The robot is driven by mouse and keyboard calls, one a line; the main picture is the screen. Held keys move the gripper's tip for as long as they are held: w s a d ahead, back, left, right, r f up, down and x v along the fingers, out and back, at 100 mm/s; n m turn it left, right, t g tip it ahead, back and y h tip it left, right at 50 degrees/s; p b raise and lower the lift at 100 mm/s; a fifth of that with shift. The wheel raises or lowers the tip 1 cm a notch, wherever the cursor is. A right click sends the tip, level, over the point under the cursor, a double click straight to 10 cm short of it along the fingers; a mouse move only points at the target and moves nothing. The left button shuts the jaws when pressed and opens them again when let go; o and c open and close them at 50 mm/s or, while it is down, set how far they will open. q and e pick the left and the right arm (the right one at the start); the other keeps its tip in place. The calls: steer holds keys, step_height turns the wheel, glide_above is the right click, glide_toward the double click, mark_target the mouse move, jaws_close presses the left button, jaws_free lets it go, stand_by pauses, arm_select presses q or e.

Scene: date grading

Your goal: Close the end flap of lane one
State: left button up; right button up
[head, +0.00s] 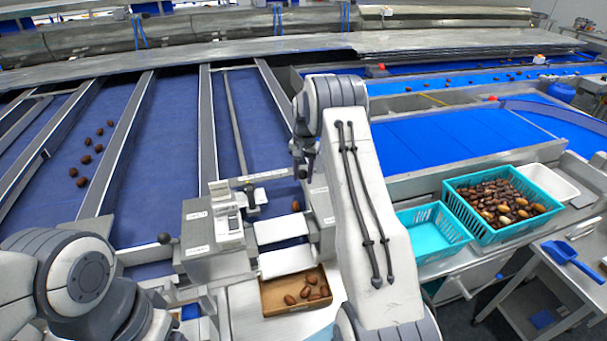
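Blue belt lanes run toward me between grey metal rails. At the end of the lane nearest my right arm stands a grey metal box (214,241) with labels too small to read. A pale cross bar (248,180) with a small fitting spans that lane, and pale plates (281,229) slope below it. I cannot tell which part is the end flap of lane one. A black knob (164,238) sticks out left of the box. My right gripper (304,168) points down above the lane's right rail; its fingers are too small and dark to read. My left gripper is not visible.
A cardboard tray (266,296) with several dates stands below the plates. One date (296,206) lies by the lane end. Several dates (86,158) lie on the left lane. Right are a teal crate (455,207) of dates, an empty teal basket (427,247) and a blue scoop (571,259).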

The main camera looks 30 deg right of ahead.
jaws_close()
stand_by(1.1)
